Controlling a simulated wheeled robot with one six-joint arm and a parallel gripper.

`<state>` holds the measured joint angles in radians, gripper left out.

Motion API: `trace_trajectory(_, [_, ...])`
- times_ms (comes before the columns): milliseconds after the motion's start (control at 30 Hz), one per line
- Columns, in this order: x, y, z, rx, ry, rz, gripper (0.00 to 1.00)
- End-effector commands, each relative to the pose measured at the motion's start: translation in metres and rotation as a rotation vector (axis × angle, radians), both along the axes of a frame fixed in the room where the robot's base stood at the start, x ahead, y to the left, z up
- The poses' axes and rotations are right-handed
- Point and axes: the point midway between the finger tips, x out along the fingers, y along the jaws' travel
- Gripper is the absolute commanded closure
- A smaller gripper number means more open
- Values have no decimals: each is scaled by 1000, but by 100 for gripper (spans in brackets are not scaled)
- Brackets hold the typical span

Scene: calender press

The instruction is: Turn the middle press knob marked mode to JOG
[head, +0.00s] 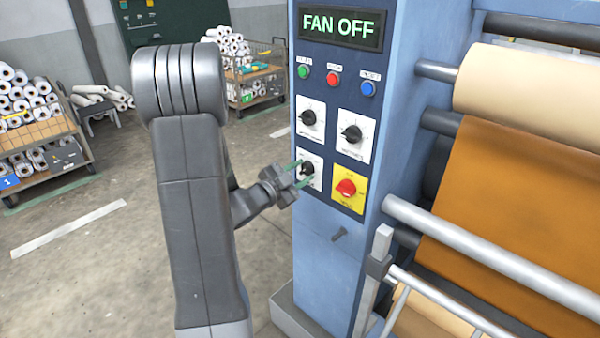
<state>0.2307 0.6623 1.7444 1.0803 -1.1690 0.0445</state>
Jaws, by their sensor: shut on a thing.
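The press control panel (325,90) is dark blue, on the blue press column. It carries a black knob on a white plate at upper left (308,117), another black knob at right (352,133), and a lower-left black knob (307,168) on a white plate. The labels are too small to read, so I cannot tell which is marked mode. My gripper (302,173) reaches in from the left, with its green fingers on either side of the lower-left knob, shut on it. The fingers partly hide this knob, and its pointer direction cannot be read.
A red rotary switch on a yellow plate (346,187) sits just right of my gripper. Green, red and blue buttons (333,78) lie above, under a display reading FAN OFF (341,25). Rollers with brown sheet (510,200) are at right. Carts with rolls stand at left.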

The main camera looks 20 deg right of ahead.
Motion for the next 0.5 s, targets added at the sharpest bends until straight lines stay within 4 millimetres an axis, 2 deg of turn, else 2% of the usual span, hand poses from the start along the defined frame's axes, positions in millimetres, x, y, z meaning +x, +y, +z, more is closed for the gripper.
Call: trace_trajectory(500, [0,0,1,-174,425,0,86])
